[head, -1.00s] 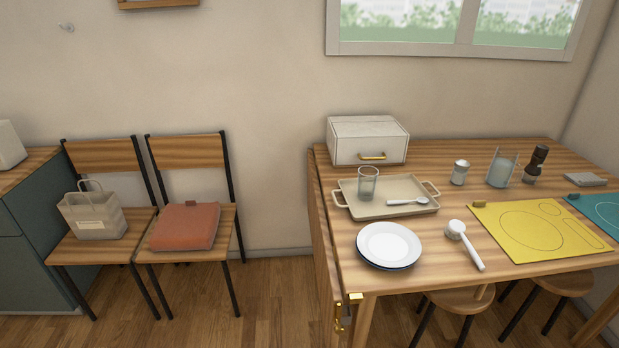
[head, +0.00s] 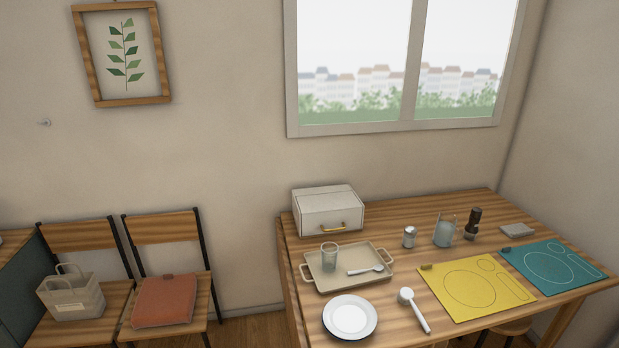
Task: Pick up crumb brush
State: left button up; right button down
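The crumb brush (head: 413,309) lies on the wooden table (head: 385,323) near its front edge. It is white, with a round head at the upper left and a straight handle pointing down to the right. It sits between the white plate (head: 350,317) and the yellow placemat (head: 470,290), apart from both. Neither of my grippers shows in the head view.
Behind the brush is a beige tray (head: 347,284) with a glass (head: 330,257) and a spoon (head: 366,270). A white box (head: 328,212), shaker (head: 409,237), jug (head: 445,232) and dark mill (head: 473,224) stand farther back. A teal placemat (head: 552,268) lies right. Two chairs (head: 165,268) stand left.

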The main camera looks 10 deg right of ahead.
aim_at(405, 295)
jog(key=z, duration=1.35)
